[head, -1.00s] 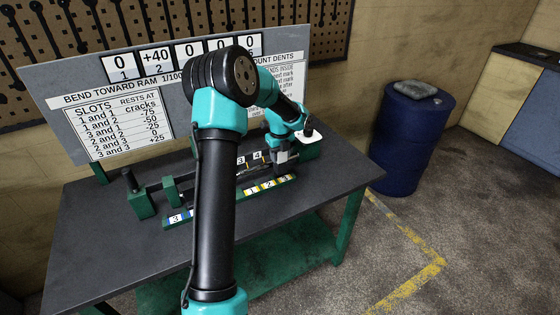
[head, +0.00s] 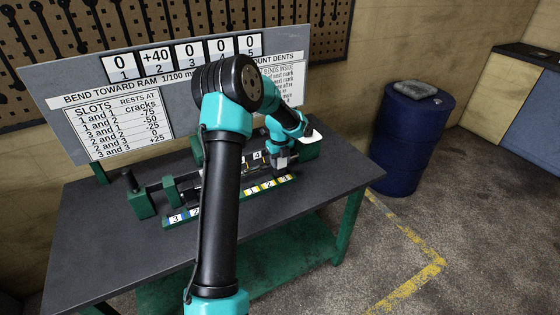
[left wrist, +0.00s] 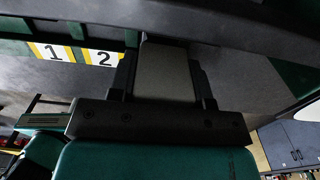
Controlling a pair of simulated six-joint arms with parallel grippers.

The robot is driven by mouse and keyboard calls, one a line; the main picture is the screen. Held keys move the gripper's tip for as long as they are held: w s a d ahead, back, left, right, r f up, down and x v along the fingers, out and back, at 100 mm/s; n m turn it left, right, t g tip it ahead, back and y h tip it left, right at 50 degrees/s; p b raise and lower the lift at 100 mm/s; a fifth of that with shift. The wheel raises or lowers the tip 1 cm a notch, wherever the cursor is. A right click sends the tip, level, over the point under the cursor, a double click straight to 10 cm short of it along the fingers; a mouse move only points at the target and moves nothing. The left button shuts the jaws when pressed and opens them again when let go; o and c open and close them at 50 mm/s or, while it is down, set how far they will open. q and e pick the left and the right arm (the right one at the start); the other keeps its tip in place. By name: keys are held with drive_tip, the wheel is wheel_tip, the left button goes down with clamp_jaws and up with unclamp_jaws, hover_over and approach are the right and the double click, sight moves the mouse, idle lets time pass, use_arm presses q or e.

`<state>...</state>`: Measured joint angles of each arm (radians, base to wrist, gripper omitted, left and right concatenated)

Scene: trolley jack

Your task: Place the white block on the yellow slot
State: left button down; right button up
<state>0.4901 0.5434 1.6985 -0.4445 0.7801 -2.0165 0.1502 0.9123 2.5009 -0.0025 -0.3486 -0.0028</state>
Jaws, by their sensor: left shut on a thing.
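My left gripper (head: 283,163) is low over the right part of the green bench fixture, just behind the yellow-marked slot strip (head: 267,187) with numbers 1, 2 and 3. In the left wrist view its fingers are shut on the pale grey-white block (left wrist: 165,72). The block's far end meets a dark bar there; I cannot tell whether they touch. The yellow 1 label (left wrist: 48,52) and yellow 2 label (left wrist: 101,57) lie left of the block in that view. The yellow 3 label is hidden there. My right gripper is not in view.
The fixture stands on a dark table (head: 110,245). A blue-marked strip (head: 178,217) is at its left end, and my left arm covers its middle. A sign board (head: 120,115) stands behind. A blue barrel (head: 410,140) is right of the table. The table's front left is clear.

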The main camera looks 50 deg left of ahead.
use_arm(q)
drive_tip(key=shift+f, duration=0.1)
drive_tip(key=c, duration=0.6)
unclamp_jaws()
drive_tip(key=shift+o, duration=0.2)
wheel_tip(320, 180, up, 12)
drive_tip(key=shift+r, duration=0.1)
idle(0.3)
